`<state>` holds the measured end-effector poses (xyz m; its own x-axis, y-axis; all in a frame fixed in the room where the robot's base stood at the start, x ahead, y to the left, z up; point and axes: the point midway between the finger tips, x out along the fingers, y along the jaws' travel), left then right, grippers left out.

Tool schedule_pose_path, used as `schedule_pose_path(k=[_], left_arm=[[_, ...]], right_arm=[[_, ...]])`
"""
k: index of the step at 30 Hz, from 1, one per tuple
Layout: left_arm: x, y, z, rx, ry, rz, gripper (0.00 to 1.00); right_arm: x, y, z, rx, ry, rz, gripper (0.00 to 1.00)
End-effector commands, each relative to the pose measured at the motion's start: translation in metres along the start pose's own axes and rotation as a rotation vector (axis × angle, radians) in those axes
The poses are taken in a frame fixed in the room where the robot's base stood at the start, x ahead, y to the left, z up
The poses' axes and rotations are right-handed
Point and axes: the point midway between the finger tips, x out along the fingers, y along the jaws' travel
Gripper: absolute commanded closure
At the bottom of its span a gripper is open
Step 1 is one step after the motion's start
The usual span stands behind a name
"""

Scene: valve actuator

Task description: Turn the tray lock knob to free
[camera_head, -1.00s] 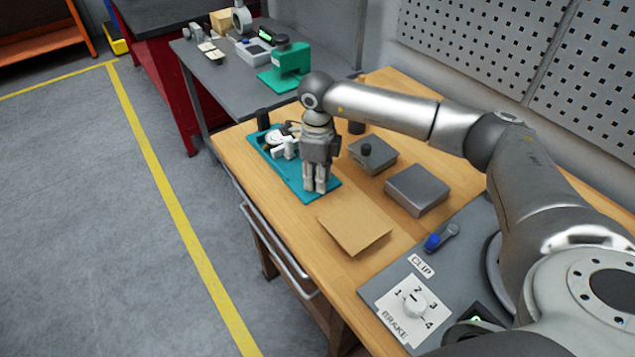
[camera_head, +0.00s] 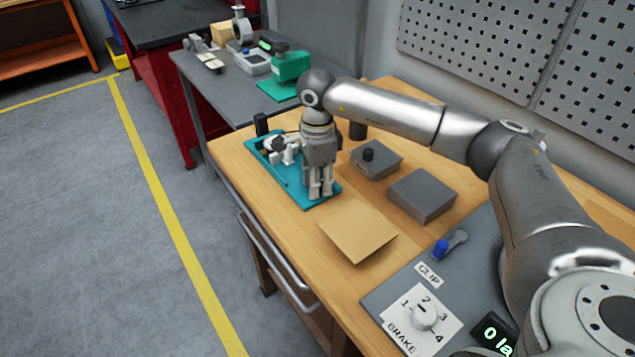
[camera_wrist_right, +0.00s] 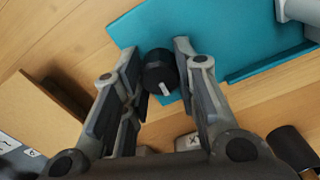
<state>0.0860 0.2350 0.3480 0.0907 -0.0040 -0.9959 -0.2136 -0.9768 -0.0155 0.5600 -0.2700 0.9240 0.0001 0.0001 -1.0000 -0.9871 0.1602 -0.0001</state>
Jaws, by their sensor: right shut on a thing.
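The teal tray (camera_head: 262,158) lies on the wooden bench, and its corner also shows in the right wrist view (camera_wrist_right: 215,30). The tray lock knob (camera_wrist_right: 158,72) is round and black with a white pointer mark, at the tray's near end. My right gripper (camera_wrist_right: 160,66) points down with a finger on each side of the knob and is shut on it. In the head view my right gripper (camera_head: 321,192) hides the knob. The wrist view does not show clearly which setting the pointer marks. My left gripper is not in view.
A cardboard-coloured sheet (camera_head: 357,235) lies in front of the tray. Two grey boxes (camera_head: 376,159) (camera_head: 422,195) stand to its right. A panel holds a white brake dial (camera_head: 424,316) and a blue-tipped clip lever (camera_head: 441,249). White parts (camera_head: 283,148) lie on the tray.

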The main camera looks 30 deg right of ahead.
Motion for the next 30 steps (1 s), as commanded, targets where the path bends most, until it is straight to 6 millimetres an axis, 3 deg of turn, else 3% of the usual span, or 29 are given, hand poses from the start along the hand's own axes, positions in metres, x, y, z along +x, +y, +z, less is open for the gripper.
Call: schedule_pose_path(k=[13, 14, 18, 30], left_arm=[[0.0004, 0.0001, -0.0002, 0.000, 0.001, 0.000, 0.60], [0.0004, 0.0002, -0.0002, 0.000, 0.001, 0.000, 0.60], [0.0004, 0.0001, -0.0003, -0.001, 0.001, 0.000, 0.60], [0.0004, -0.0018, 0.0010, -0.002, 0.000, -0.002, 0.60]], right_arm=[[-0.0006, -0.0002, 0.0003, -0.008, -0.001, -0.001, 0.96], [-0.0006, -0.0002, 0.0003, -0.007, -0.001, -0.001, 0.68], [-0.0005, -0.0002, 0.0002, -0.007, -0.001, -0.001, 0.50], [-0.0056, -0.0004, 0.0001, -0.007, -0.001, -0.001, 0.49]])
